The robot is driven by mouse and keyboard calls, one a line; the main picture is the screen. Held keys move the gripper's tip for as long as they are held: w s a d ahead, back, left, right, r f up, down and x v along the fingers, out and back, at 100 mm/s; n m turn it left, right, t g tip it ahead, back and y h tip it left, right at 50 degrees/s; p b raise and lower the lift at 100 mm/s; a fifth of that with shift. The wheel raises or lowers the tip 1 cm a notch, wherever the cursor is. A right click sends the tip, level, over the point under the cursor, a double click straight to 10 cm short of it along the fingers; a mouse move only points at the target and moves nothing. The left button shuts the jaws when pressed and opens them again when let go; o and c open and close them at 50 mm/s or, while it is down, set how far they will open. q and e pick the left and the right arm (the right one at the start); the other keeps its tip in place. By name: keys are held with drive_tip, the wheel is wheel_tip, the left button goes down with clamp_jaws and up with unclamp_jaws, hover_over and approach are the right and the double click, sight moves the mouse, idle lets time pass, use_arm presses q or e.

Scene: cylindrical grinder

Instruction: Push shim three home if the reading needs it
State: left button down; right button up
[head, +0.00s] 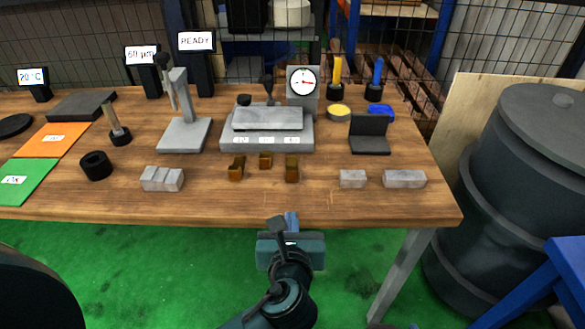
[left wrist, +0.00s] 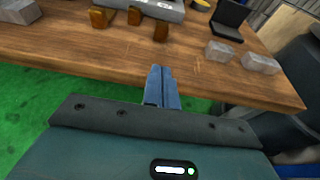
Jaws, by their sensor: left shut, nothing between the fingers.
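Three brass-coloured shims stand at the front of a grey fixture (head: 225,141): left (head: 237,168), middle (head: 265,160) and right (head: 291,168). The middle one sits nearer the fixture than the outer two. The labels above them are too small to read. The shims also show in the left wrist view: left (left wrist: 101,17), middle (left wrist: 134,15), right (left wrist: 161,31). A dial gauge (head: 303,82) stands behind the fixture, its red needle pointing right; its value is unreadable. My left gripper (head: 291,218) is shut and empty by the table's front edge, apart from the shims. My right gripper is not seen.
Grey blocks lie on the wooden table (head: 330,205), one left (head: 162,179) and two right (head: 352,179) (head: 404,179). A black ring (head: 96,165) and a grey stand (head: 185,135) are left. A small black stand (head: 369,140) is right. The table's front strip is clear.

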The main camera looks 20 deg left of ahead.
sight(293, 176)
idle(0.4)
use_arm(q)
drive_tip(key=x, duration=0.4)
drive_tip(key=b+x, duration=0.1)
drive_tip(key=x, duration=0.3)
drive_tip(key=r+x, duration=0.1)
drive_tip(key=x, duration=0.4)
drive_tip(key=shift+w+f, duration=0.1)
drive_tip(key=shift+w, duration=0.1)
drive_tip(key=shift+w+a, duration=0.1)
drive_tip(key=shift+w, duration=0.35)
